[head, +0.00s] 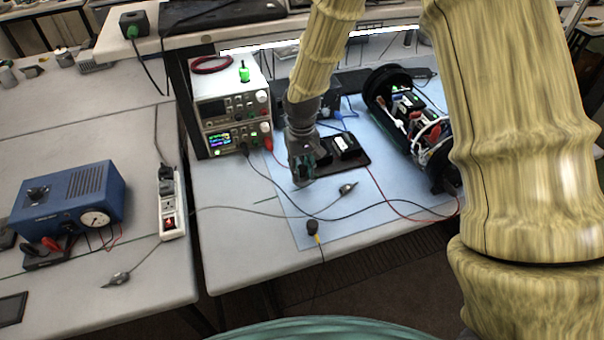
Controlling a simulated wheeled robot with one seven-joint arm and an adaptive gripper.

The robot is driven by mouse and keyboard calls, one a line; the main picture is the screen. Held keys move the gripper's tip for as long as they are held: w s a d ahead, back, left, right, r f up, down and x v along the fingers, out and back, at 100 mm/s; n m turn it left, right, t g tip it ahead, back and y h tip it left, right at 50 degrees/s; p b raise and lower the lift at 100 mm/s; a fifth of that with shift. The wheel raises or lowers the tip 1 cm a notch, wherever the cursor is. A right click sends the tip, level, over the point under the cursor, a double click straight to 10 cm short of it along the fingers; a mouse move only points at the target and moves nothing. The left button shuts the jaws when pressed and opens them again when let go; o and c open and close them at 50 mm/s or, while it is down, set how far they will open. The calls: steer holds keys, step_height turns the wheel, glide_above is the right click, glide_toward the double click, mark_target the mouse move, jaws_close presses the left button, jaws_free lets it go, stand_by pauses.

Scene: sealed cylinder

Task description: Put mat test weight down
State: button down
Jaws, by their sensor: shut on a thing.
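My gripper (304,168) points down over the left part of the light blue mat (345,222), close to its surface. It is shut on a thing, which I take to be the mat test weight. The fingers hide most of it, and its shape cannot be made out. I cannot tell whether it touches the mat.
A black open cylinder with electronics (410,118) lies at the mat's right. Stacked bench instruments (232,108) stand at left. Thin leads cross the mat; a small black plug-like piece (312,228) lies near its front edge. The mat's front middle is mostly clear.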

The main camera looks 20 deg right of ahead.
mark_target(302, 176)
steer(key=shift+f+p, duration=0.4)
steer(key=shift+f, duration=1.1)
steer(key=shift+f, duration=0.1)
steer(key=c, duration=1.2)
jaws_free()
steer(key=shift+r, duration=0.2)
steer(key=shift+r+b, duration=2.1)
steer(key=shift+r, duration=3.85)
